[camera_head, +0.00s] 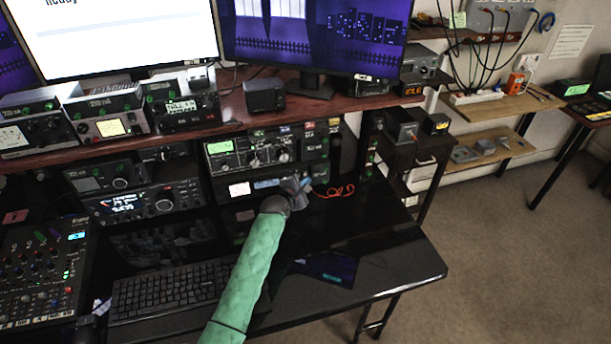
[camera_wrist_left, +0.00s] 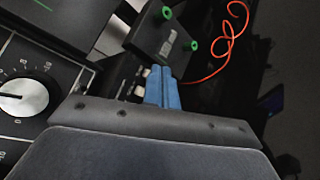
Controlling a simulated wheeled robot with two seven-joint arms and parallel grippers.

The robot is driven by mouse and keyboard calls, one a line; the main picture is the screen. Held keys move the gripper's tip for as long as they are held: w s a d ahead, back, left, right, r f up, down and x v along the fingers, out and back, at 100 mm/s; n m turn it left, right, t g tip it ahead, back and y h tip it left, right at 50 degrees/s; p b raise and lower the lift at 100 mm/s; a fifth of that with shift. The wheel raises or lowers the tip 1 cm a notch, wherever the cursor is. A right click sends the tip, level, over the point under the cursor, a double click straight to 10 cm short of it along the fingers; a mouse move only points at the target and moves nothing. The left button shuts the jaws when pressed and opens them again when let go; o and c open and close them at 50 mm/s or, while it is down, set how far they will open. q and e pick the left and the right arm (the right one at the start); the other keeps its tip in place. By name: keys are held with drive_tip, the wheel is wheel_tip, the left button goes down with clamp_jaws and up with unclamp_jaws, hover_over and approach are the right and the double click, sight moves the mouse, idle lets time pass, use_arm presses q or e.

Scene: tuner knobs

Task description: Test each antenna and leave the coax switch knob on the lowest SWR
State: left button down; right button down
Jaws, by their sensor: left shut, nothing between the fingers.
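A black tuner unit (camera_head: 262,150) with a green-lit meter (camera_head: 221,147) and several knobs stands on the shelf under the monitors. My left gripper (camera_head: 304,184) is in front of the lower unit beneath it, near its right end. In the left wrist view its blue fingertips (camera_wrist_left: 163,88) are together with nothing between them. I cannot tell which knob is the coax switch. My right gripper is not in view.
A black box with green knobs (camera_wrist_left: 163,38) is just beyond the fingers in the left wrist view. An orange cable (camera_head: 336,191) lies to the right of the gripper. A keyboard (camera_head: 172,290) and mixer (camera_head: 38,268) are on the desk.

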use_arm(q)
drive_tip(key=shift+w+a, duration=0.15)
drive_tip(key=shift+w, duration=0.2)
idle(0.7)
drive_tip(key=shift+s, duration=0.1)
idle(0.4)
drive_tip(key=shift+s+r+p, duration=0.1)
drive_tip(key=shift+s+p, duration=0.3)
drive_tip(key=shift+p, duration=0.1)
drive_tip(key=shift+s+d, duration=0.25)
drive_tip(key=shift+s, duration=0.05)
